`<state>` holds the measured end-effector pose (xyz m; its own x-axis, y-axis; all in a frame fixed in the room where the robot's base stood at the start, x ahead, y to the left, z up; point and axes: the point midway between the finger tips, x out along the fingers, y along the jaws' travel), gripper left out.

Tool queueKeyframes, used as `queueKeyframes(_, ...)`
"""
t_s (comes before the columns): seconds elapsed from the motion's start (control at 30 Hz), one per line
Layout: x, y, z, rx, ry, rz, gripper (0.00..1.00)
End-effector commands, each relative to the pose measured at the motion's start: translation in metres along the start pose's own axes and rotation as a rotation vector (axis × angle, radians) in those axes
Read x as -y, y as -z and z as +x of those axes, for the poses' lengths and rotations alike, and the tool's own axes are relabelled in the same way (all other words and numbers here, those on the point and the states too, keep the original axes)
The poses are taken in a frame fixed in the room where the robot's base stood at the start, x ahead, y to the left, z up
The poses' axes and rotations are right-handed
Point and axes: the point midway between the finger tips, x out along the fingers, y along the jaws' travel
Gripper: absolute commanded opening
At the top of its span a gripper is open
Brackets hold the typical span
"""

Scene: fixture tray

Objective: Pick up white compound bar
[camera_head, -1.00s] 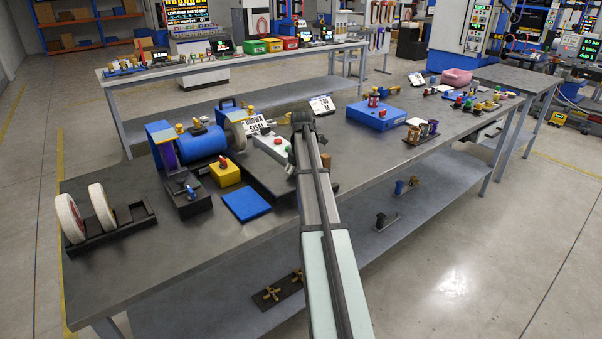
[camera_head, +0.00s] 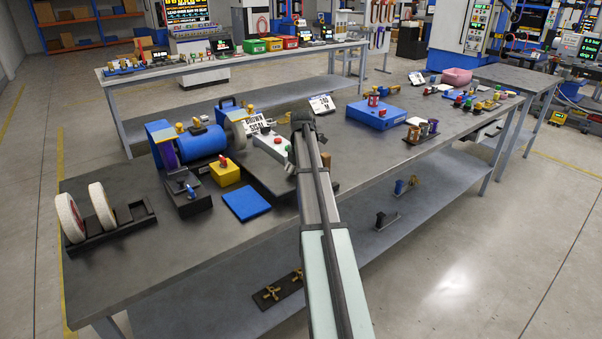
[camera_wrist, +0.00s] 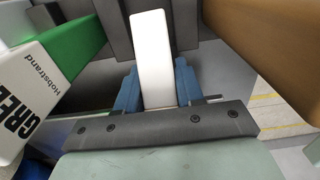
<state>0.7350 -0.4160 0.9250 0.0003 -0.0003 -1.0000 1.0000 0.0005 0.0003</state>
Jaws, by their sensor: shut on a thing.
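The white compound bar (camera_wrist: 152,62) is a plain white block in the middle of the wrist view. My gripper (camera_wrist: 155,90) has its two blue fingers on either side of the bar and is shut on it. The bar's far end reaches past the fingers towards a dark grey surface; I cannot tell whether it touches that surface. In the head view my arm covers the bar and the fingers.
Beside the bar are a green block with a white label (camera_wrist: 15,105) and a brown block (camera_wrist: 265,35). On the bench (camera_head: 130,270) are a blue grinder (camera_head: 203,143), a yellow box (camera_head: 225,172), a blue mat (camera_head: 246,203) and white wheels (camera_head: 70,218).

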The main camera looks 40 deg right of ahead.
Motion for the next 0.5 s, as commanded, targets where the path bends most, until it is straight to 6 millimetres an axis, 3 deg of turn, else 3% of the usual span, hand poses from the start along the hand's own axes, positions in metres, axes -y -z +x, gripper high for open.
queueKeyframes(0.17, -0.001, 0.000, -0.011, 0.000, -0.001, 0.000, 0.01)
queueKeyframes(0.5, -0.001, -0.001, -0.068, 0.001, -0.001, 0.001, 0.01)
